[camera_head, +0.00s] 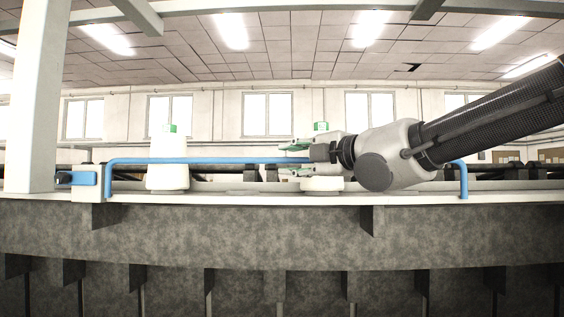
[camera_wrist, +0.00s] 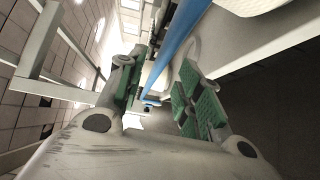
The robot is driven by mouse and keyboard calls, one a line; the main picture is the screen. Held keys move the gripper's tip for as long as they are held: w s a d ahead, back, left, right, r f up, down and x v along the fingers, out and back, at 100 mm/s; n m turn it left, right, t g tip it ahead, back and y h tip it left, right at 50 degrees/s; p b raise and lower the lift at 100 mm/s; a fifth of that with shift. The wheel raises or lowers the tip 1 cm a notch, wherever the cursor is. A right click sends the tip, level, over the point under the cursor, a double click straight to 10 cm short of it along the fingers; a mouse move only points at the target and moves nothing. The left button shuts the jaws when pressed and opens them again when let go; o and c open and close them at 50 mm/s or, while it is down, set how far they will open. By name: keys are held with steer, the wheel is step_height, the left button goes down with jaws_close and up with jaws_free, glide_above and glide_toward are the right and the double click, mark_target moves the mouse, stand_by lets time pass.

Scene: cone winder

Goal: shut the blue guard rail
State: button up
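The blue guard rail (camera_head: 220,160) runs level along the front of the machine ledge, with a bent-down leg near each end. My gripper (camera_head: 294,158) is at the middle of the rail, reaching in from the right, with one green-padded finger above the rail's line and one below. In the wrist view the rail (camera_wrist: 175,50) passes between the line of the two open fingers (camera_wrist: 160,95). I see no clear contact. Part of the rail is hidden behind my wrist.
A white cone (camera_head: 168,165) with a green top stands behind the rail at left. Another green top (camera_head: 320,127) shows behind my gripper, above a white round base (camera_head: 322,184). A pale post (camera_head: 40,95) rises at left. The grey machine front (camera_head: 250,230) lies below the ledge.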

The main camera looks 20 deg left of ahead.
steer(key=v, duration=0.7)
steer(key=d+f+m+g+h, duration=0.1)
steer(key=d+f+m+h, duration=0.9)
steer(key=d+f+m, duration=0.75)
steer(key=s+d+f+m+g+h, duration=0.1)
steer(key=s+d+f+m, duration=0.3)
steer(key=d, duration=0.5)
steer(key=s+d+f+m+g+h, duration=0.1)
steer(key=s+d+f+m, duration=0.3)
steer(key=d, duration=0.6)
steer(key=s+d+f+m+g+h, duration=0.1)
steer(key=s+d+f+m+h, duration=0.2)
steer(key=s+d, duration=0.5)
step_height(320, 180, down, 2)
steer(key=shift+d+f+m+g, duration=0.15)
steer(key=shift+d+m+g, duration=0.3)
steer(key=shift+d, duration=0.3)
